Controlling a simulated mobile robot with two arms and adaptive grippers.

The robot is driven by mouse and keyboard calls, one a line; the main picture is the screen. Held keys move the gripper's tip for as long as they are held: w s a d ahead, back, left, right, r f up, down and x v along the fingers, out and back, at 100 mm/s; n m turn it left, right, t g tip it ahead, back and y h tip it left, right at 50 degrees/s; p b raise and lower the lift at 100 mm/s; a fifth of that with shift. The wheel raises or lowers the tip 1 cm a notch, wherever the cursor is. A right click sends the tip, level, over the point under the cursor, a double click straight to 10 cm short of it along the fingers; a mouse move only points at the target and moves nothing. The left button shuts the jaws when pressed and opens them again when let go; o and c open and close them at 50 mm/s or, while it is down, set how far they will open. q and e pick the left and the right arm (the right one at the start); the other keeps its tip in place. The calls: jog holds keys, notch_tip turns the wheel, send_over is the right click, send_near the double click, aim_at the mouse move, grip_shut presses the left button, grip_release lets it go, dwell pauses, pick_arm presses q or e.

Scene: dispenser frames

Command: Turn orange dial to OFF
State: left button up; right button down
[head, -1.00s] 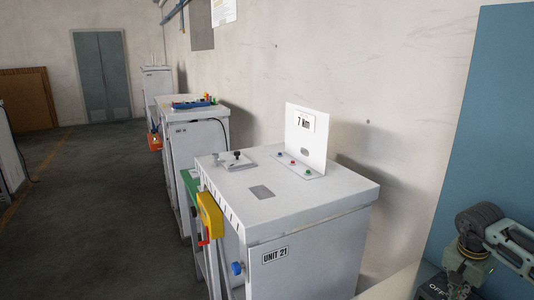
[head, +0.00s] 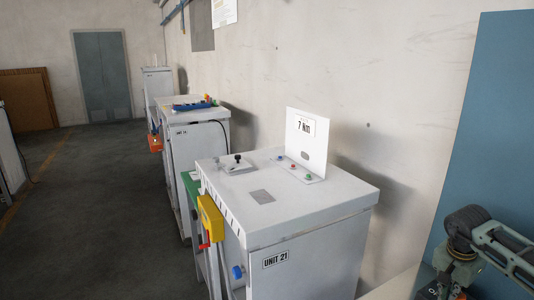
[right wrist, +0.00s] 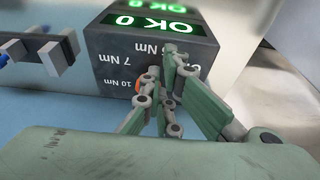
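A dark box (right wrist: 110,50) with a green lit display fills the upper middle of the right wrist view. Its printing appears upside down, with "7 Nm" and "10 Nm" legible. A sliver of the orange dial (right wrist: 138,86) shows beside the "10 Nm" mark; the rest is hidden behind my right gripper's fingers. My right gripper (right wrist: 165,75) is at the box's face, its fingers close together over the dial area. Whether they grip the dial cannot be told. In the head view my right arm is at the lower right, over the partly visible box. My left gripper is not in view.
A grey cabinet marked UNIT 21 (head: 300,222) stands left of my right arm, with a "7 Nm" sign (head: 306,138) on top. More cabinets stand behind it along the wall. A blue panel (head: 490,130) rises at the right. The floor at left is clear.

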notch_tip(320, 180, up, 6)
jog(key=p, duration=0.4)
jog(key=shift+f+p, duration=0.1)
jog(key=shift+p, duration=0.25)
jog(key=shift+s+a+f, duration=0.1)
